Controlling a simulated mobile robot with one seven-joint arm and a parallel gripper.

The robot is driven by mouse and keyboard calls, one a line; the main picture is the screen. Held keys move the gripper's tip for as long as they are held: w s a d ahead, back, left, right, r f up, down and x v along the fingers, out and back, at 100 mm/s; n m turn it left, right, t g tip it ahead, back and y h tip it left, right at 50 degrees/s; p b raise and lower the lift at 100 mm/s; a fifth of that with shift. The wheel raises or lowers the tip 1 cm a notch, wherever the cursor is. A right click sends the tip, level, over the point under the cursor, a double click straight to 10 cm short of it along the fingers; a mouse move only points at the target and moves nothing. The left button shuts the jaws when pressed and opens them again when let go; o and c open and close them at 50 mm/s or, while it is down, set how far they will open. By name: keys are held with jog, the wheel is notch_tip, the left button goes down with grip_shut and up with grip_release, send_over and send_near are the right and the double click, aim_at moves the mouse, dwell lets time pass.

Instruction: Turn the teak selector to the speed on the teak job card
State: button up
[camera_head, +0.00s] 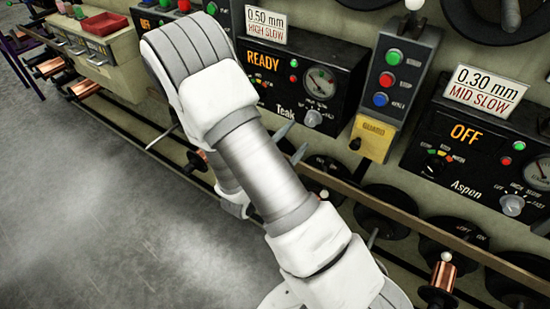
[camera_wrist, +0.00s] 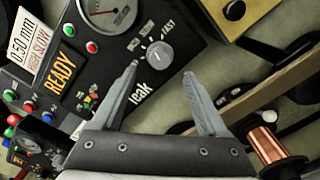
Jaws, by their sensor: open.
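The teak panel (camera_head: 275,85) is black and reads READY in orange. Its job card (camera_head: 265,27) reads 0.50 mm, HIGH SLOW; the card also shows in the wrist view (camera_wrist: 27,45). The teak selector (camera_head: 313,118) is a grey round knob at the panel's lower right, below a gauge. In the wrist view the selector (camera_wrist: 157,56) lies just beyond my fingertips, roughly between them. Its exact pointing is too small to tell; a FAST label shows beside it. My gripper (camera_wrist: 160,70) is open and empty, apart from the knob. In the head view my gripper (camera_head: 292,142) is below and left of the selector.
A grey button box (camera_head: 392,75) with green, red and blue buttons stands right of the teak panel, above a yellow box (camera_head: 372,138). The Aspen panel (camera_head: 475,150) reads OFF, with a 0.30 mm MID SLOW card. A rail (camera_head: 400,207) and spools run below. Floor at left is clear.

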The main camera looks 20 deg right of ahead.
jog(key=v, duration=1)
jog(key=shift+s+a+p, duration=0.2)
jog(key=shift+p, duration=0.1)
jog(key=shift+d, duration=0.1)
jog(key=s+d+r+m+g+y, duration=0.3)
jog(key=s+r+m+g, duration=0.2)
jog(key=s+m+g, duration=0.15)
jog(key=s+d+r+m+g+y, duration=0.3)
jog(key=s+d+r+m+g, duration=0.15)
jog(key=s+m+g, duration=0.2)
jog(key=s+a+r+m+t+y, duration=0.1)
jog(key=a+r+m+t+y, duration=0.1)
jog(key=a+r+t+y, duration=0.75)
notch_tip(320, 180, up, 14)
jog(key=d+g+h+p, duration=0.1)
jog(key=g+p, duration=0.1)
jog(key=p, duration=1.2)
jog(key=shift+r, duration=0.25)
